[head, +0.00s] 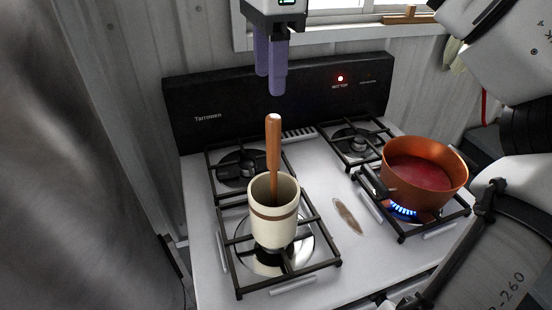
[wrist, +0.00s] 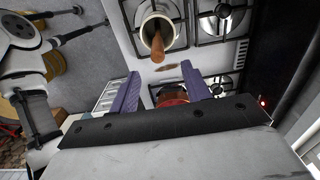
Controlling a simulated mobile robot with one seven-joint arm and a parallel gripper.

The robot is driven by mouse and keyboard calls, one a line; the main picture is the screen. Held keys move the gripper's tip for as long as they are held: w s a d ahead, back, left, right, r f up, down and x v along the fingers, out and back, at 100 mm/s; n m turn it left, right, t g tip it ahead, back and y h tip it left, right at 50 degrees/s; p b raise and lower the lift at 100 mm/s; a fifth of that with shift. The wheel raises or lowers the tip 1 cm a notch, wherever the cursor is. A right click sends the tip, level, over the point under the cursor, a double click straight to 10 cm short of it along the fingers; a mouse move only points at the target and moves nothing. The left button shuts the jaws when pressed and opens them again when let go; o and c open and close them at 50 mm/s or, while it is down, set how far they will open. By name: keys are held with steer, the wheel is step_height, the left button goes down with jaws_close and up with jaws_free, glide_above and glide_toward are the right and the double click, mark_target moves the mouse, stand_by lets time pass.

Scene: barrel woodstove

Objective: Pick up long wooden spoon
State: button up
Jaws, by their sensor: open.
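The long wooden spoon (head: 273,150) stands nearly upright in a cream crock with a brown band (head: 274,226), on the front left burner. Its handle points up; its lower end is hidden inside the crock. In the wrist view the spoon handle (wrist: 158,47) shows in the crock (wrist: 151,22) near the top of the picture. My gripper (head: 269,88) has purple fingers and hangs above the spoon's top in the head view, apart from it. Its fingers (wrist: 160,90) are spread and empty in the wrist view.
A copper pot of red liquid (head: 443,187) sits over a lit blue flame (head: 407,211) at the right. The stove's black back panel (head: 225,105) shows a red light. A brownish oblong mark or item (head: 347,217) lies on the white stovetop between the burners.

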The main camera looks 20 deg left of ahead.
mark_target(272, 117)
steer(key=shift+d, duration=0.2)
step_height(272, 117, down, 7)
steer(key=shift+s+f+b, duration=0.1)
steer(key=shift+f+b, duration=0.1)
steer(key=shift+b, duration=0.35)
steer(key=shift+f+p, duration=0.9)
steer(key=shift+f, duration=2.05)
steer(key=shift+c, duration=0.2)
jaws_close()
